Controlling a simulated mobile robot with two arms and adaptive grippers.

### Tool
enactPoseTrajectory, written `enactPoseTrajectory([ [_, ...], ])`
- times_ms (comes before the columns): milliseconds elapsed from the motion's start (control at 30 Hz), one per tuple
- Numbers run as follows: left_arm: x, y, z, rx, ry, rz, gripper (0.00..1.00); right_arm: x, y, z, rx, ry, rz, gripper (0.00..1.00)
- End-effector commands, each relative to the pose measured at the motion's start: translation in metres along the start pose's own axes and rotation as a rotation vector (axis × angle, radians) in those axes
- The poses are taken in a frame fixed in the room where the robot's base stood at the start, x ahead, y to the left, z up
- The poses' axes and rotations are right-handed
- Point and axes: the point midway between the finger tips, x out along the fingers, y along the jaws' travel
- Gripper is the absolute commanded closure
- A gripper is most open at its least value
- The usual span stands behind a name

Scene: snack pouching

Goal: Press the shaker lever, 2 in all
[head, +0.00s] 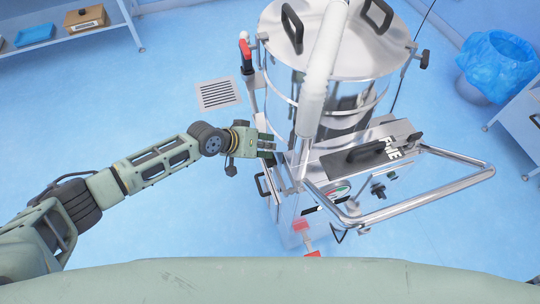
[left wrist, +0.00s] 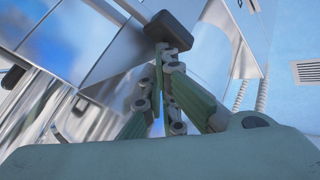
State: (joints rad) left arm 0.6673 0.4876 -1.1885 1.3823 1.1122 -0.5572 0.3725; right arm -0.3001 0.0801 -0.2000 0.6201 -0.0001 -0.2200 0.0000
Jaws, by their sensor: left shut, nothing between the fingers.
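The shaker is a large steel machine (head: 325,95) with a round lidded drum, standing right of centre in the head view. My left gripper (head: 268,146) is at its left side, fingers pointing right. In the left wrist view the left gripper (left wrist: 160,62) is shut and empty. A black block-shaped lever end (left wrist: 168,32) is right at its fingertips; I cannot tell whether they touch. The same black piece (head: 268,159) shows small beside the fingers in the head view, partly hidden by them. My right gripper is not in view.
A bent steel bar (head: 440,200) juts out to the machine's right. A red-handled part (head: 245,50) is at its upper left. A blue-lined bin (head: 497,62) stands at right, a shelf (head: 75,35) at upper left. Floor with a drain grate (head: 218,94) is clear at left.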

Motion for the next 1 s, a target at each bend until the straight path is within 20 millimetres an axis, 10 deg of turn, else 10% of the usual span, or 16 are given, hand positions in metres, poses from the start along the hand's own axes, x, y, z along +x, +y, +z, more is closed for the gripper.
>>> enactPoseTrajectory([
  [1000,0.009,-0.007,0.008,-0.001,-0.003,-0.001,1.00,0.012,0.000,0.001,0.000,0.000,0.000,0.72],
])
